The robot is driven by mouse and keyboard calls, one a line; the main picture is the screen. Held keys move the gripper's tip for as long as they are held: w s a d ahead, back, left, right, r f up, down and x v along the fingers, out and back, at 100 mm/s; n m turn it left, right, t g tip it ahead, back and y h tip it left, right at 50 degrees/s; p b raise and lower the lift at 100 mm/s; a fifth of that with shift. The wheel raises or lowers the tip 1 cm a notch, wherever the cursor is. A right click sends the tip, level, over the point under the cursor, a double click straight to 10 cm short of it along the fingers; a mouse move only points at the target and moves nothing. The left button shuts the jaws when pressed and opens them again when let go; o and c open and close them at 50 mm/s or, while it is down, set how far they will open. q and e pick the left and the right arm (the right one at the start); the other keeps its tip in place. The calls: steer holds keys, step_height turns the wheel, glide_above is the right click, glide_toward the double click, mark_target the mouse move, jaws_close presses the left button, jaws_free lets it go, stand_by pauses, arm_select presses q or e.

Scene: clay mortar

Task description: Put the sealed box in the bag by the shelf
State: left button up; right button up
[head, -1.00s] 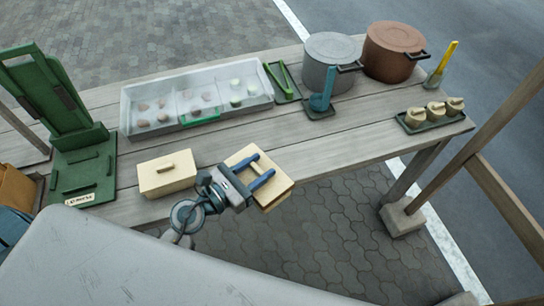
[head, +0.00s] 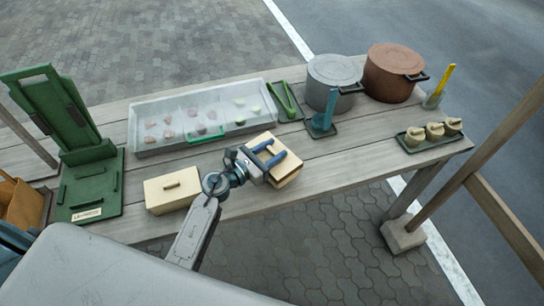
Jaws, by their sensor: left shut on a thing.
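My left gripper (head: 272,153) is shut on a cream box (head: 288,170) and holds it at the table's front edge, right of centre. The blue fingers lie across its top and hide part of it. A second cream box (head: 166,197) with a small lid handle sits closed on the table, left of the gripper. A brown open container (head: 24,205), perhaps the bag, is cut off at the left edge, beside a green stand (head: 90,187). Whether that stand is the shelf is unclear. My right gripper is not in view.
A dark tray (head: 432,142) holds cream pieces. A wooden post crosses the right side.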

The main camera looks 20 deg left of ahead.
arm_select(q)
steer(key=shift+f, duration=1.75)
steer(key=shift+f+b, duration=0.15)
steer(key=shift+b, duration=0.15)
steer(key=o, duration=1.3)
steer(key=shift+c, duration=0.2)
